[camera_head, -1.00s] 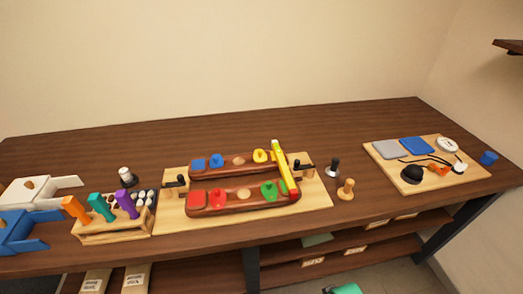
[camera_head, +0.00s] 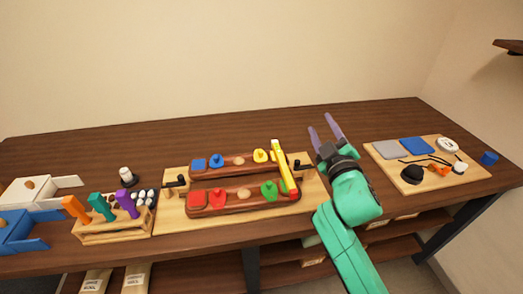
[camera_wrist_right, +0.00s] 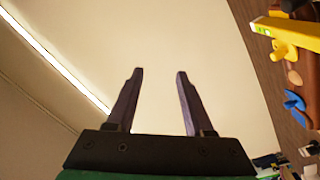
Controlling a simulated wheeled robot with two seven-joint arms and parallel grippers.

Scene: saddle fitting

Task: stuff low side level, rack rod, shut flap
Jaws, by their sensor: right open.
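Two dark red-brown padded bars lie on a light wooden board (camera_head: 172,220) mid-table. The far bar (camera_head: 227,172) carries blue and yellow pieces. The near bar (camera_head: 255,206) carries red and green ones. A yellow level (camera_head: 284,167) lies across their right ends; its end also shows in the right wrist view (camera_wrist_right: 290,32). A rack (camera_head: 118,229) at the left holds orange, teal and purple-handled tools. My right gripper (camera_head: 326,124) is open and empty, raised right of the board, its purple fingers apart; they also show in the right wrist view (camera_wrist_right: 158,75). My left gripper is out of view.
Blue and white boxes with flaps stand at the far left, the blue one (camera_head: 18,232) nearer. A light board (camera_head: 385,160) at the right carries pads, a black dome and cords. The back of the table is clear.

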